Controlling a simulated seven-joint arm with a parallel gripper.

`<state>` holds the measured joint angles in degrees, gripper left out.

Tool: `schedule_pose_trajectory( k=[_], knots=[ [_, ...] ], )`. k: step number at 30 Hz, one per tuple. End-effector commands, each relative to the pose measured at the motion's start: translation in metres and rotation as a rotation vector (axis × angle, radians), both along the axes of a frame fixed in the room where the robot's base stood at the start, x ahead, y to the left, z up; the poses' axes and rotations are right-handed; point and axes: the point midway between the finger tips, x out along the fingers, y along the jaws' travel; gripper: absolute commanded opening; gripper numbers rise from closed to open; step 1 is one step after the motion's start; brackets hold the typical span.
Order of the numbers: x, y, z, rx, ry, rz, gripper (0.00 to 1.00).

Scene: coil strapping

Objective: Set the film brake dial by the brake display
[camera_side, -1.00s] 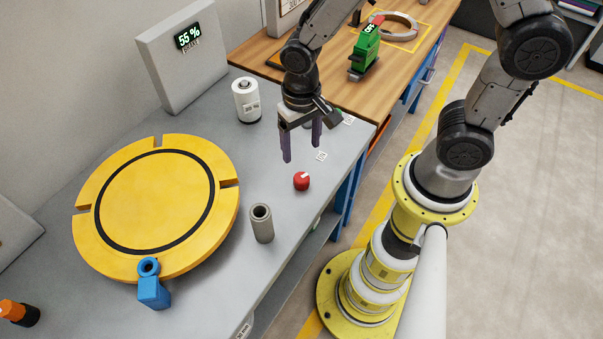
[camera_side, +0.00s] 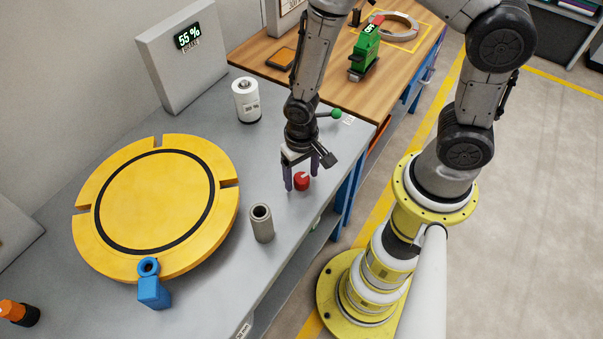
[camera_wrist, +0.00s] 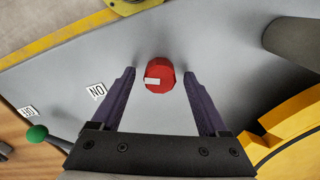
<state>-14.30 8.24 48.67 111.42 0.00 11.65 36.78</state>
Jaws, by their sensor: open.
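The brake display (camera_side: 188,36) on the grey panel at the back left reads 55 %. The film brake dial is the small red knob (camera_side: 303,182) with a white mark, on the grey bench near its right edge. My gripper (camera_side: 302,184) is low over the bench at the dial. In the wrist view the red dial (camera_wrist: 159,75) lies between and just beyond the tips of my open purple fingers (camera_wrist: 160,72), with a gap on each side. Its white mark points left in that view. I cannot tell the exact height of the fingertips.
A grey hollow cylinder (camera_side: 262,223) stands close by at the front left of the dial. A yellow turntable (camera_side: 110,200) fills the bench's left. A white roll (camera_side: 246,101) stands behind. A green-knobbed lever (camera_wrist: 36,133) and an "ON" label (camera_wrist: 96,91) are near my gripper.

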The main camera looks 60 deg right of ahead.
Motion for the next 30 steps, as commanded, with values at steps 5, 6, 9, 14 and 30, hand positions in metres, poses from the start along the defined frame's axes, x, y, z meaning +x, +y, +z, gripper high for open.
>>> schedule_pose_trajectory(
  k=[5,6,9,14,30],
  knots=[
    [0.0000,0.0000,0.0003,0.000,0.000,0.000,0.52],
    [0.0000,0.0000,0.0003,0.000,0.000,0.000,0.45],
    [0.0000,0.0001,0.0004,0.000,0.000,0.000,0.27],
    [0.0000,0.0001,0.0004,0.000,0.000,0.000,0.00],
    [0.0003,0.0001,0.0008,0.000,0.000,0.146,0.00]
  ],
)
